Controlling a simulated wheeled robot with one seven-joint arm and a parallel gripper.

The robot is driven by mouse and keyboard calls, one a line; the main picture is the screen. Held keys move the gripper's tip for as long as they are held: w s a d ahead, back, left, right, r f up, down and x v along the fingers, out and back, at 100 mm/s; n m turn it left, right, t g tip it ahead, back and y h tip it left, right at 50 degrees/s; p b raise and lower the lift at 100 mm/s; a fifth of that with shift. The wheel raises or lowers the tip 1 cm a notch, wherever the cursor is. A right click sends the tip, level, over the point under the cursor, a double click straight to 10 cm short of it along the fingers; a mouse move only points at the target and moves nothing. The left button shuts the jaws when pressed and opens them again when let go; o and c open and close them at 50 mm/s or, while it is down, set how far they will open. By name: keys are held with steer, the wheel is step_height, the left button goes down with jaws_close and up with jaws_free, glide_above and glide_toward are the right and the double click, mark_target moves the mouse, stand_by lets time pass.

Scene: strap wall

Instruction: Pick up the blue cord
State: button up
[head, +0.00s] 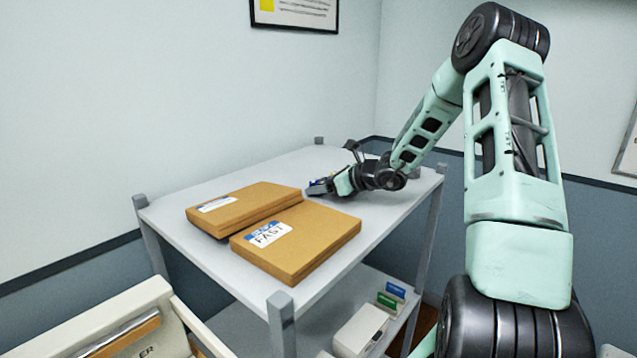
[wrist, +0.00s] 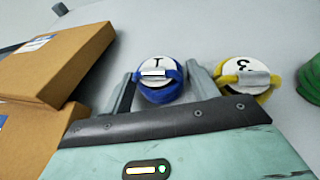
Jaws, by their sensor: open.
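The blue cord (wrist: 158,94) is a round coil with a white disc label and a pale band across it. In the wrist view it sits upper middle, between the two fingers of my gripper (wrist: 164,82). The fingers are apart, with a narrow gap showing on the right side; I cannot tell whether the left finger touches the cord. In the head view my gripper (head: 322,186) is low over the shelf top, behind the boxes, and mostly hides the cord.
A yellow cord (wrist: 245,85) with a white label lies close right of my gripper. A green one (wrist: 310,80) is farther right. Two brown boxes (head: 310,245) (head: 235,205) lie on the grey shelf top (head: 180,197), left of my gripper in the wrist view.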

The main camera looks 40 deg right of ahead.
steer(key=shift+w+f, duration=0.1)
steer(key=c, duration=0.7)
steer(key=shift+c, duration=0.2)
